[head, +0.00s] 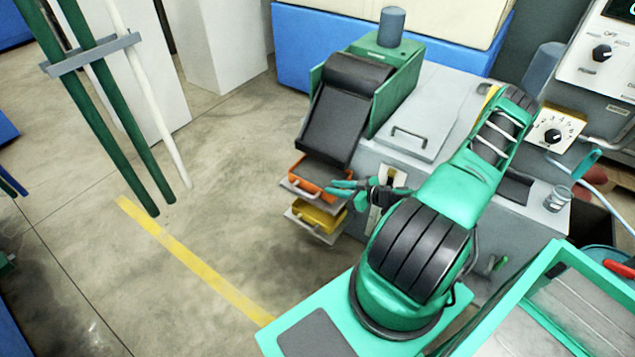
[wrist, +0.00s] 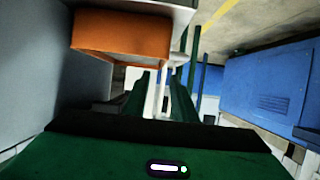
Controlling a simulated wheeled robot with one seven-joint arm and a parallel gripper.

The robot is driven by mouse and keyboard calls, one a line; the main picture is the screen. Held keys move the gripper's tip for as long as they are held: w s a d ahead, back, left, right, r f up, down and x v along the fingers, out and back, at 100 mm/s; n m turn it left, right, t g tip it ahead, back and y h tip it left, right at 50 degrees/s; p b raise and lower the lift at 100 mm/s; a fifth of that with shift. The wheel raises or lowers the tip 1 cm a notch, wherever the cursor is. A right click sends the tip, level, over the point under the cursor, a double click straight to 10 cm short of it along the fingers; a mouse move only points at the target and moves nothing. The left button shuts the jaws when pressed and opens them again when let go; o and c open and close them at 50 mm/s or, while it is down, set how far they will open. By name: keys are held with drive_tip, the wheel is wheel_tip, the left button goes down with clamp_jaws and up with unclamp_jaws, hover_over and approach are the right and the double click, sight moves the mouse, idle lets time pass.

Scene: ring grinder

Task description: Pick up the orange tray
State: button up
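The orange tray (head: 312,176) sits on a grey metal ledge at the front of the grinder machine, below its dark chute. In the wrist view the orange tray (wrist: 122,36) fills the upper left. My gripper (head: 334,188) is at the tray's right side in the head view, its two green fingers apart and pointing left. No object shows between the fingers. The fingers cover part of the tray's right edge. I cannot tell whether they touch it.
A yellow tray (head: 318,218) sits on a lower ledge just beneath. The grey machine body (head: 425,105) stands behind my gripper. Green and white poles (head: 110,110) rise at the left. The floor between, with a yellow line (head: 190,255), is clear.

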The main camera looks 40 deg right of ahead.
drive_tip(key=x, duration=0.5)
drive_tip(key=shift+w+a+f, duration=0.1)
drive_tip(key=shift+w, duration=0.1)
drive_tip(key=x, duration=0.5)
drive_tip(key=shift+s+a+f, duration=0.1)
drive_tip(key=shift+a, duration=0.2)
clamp_jaws()
idle(0.9)
